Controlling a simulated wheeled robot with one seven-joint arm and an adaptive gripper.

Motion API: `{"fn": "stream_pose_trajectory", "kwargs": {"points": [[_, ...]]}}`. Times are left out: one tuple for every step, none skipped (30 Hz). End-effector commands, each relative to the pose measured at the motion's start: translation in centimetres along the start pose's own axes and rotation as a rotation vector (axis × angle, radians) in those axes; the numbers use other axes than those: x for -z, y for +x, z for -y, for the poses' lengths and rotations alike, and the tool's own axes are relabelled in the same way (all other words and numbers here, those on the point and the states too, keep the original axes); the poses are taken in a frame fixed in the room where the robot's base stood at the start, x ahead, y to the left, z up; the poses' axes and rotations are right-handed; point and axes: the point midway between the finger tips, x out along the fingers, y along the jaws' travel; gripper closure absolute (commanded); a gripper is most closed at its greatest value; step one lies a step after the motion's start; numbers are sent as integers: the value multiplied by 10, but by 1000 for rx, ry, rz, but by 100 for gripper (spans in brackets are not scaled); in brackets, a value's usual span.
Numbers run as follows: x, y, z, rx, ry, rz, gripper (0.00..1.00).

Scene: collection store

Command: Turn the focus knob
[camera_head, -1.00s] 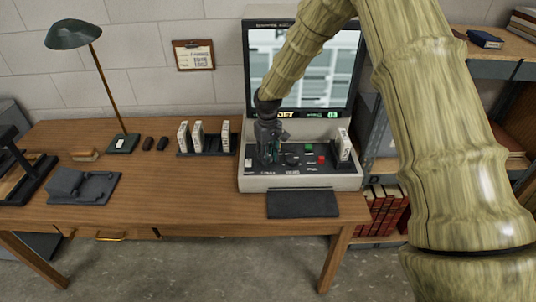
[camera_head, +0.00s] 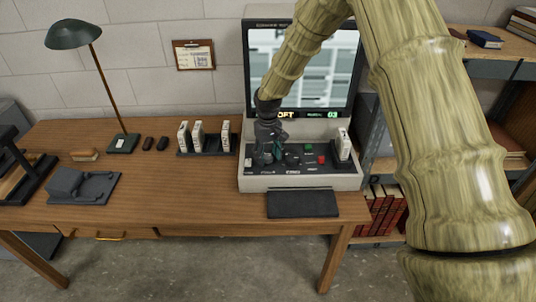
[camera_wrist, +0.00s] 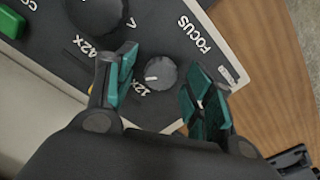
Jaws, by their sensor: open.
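In the wrist view, a small dark round knob (camera_wrist: 160,73) with a white pointer mark sits on the black panel beside the printed word FOCUS. My gripper (camera_wrist: 162,94) is open, its green-padded fingers on either side of the knob with a visible gap to each. In the head view my gripper (camera_head: 267,155) is low over the left part of the reader's control panel and hides the small knob there. The reader's screen (camera_head: 318,75) shows a blurry page, with green text ending in "OFT" and "03" below it.
A larger knob (camera_wrist: 97,15) and a green button (camera_wrist: 11,22) lie near the left finger in the wrist view. A red button (camera_head: 321,160) and a white box (camera_head: 343,145) stand to the panel's right. A dark pad (camera_head: 303,203) lies in front of the reader.

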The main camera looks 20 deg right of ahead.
Motion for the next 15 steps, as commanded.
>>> {"fn": "stream_pose_trajectory", "kwargs": {"points": [[0,0,0,0,0,0,47],[0,0,0,0,0,0,47],[0,-1,0,0,0,0,47],[0,-2,0,0,0,0,47],[0,-3,0,0,0,0,47],[0,-6,0,0,0,0,47],[0,-9,0,0,0,-1,47],[0,-12,0,0,0,-1,47],[0,-17,0,0,0,-1,47],[0,-21,0,-1,0,-1,47],[0,-26,0,-1,0,-2,47],[1,-33,0,-1,0,-3,47],[0,-39,0,-1,-1,-2,47],[0,-44,0,-1,-1,-2,47],[0,-52,0,0,-1,-3,47]]}}
